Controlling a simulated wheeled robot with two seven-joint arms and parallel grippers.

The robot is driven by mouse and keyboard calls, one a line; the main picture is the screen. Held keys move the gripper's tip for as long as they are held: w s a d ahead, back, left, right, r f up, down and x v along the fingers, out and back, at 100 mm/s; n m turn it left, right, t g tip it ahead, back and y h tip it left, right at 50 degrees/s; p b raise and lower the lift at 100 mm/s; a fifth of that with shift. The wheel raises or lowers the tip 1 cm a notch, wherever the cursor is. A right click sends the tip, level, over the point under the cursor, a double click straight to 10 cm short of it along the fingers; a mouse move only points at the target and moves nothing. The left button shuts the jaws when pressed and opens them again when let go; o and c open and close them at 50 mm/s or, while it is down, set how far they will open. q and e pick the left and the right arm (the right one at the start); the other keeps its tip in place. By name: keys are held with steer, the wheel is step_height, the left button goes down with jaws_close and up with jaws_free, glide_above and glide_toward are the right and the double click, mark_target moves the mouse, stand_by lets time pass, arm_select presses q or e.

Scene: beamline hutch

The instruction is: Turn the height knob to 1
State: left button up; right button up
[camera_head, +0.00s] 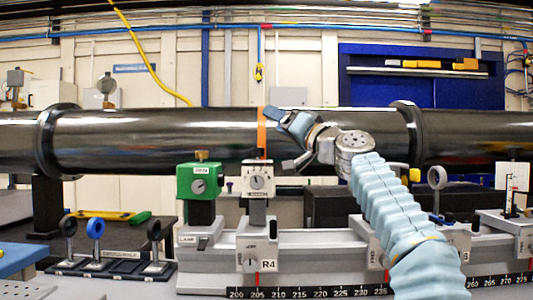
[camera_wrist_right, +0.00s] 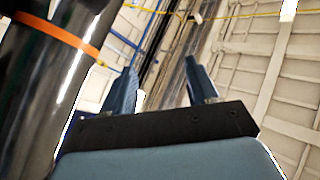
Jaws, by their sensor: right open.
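A white block with a round dial (camera_head: 258,181) stands on a post on the rail carriage marked R4. A green block with a similar dial (camera_head: 199,182) stands to its left. A lower round knob (camera_head: 250,259) is on the front of the R4 carriage. I cannot tell which of these is the height knob, and the dial markings are too small to read. My right gripper (camera_head: 284,140) is open and empty, above and right of the white block, in front of the black pipe. Its two blue fingers are spread apart in the right wrist view (camera_wrist_right: 160,72). My left gripper is not in view.
The large black pipe (camera_head: 150,138) crosses the scene behind the blocks, with an orange band (camera_head: 262,130). A numbered scale (camera_head: 310,292) runs along the rail's front. Ring-shaped optics (camera_head: 96,229) stand on a dark tray at left. A ring post (camera_head: 437,180) stands at right.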

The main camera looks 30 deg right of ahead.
steer(key=w+a+r+m+t+h, duration=0.35)
steer(key=m+h, duration=0.45)
steer(key=m, duration=0.5)
steer(key=m+g+h, duration=1)
steer(key=m+g, duration=0.4)
steer(key=m, duration=1.5)
glide_toward(255, 151)
steer(key=p+x, duration=0.3)
steer(key=x, duration=0.5)
steer(key=shift+w+d, duration=0.4)
steer(key=shift+d, duration=0.1)
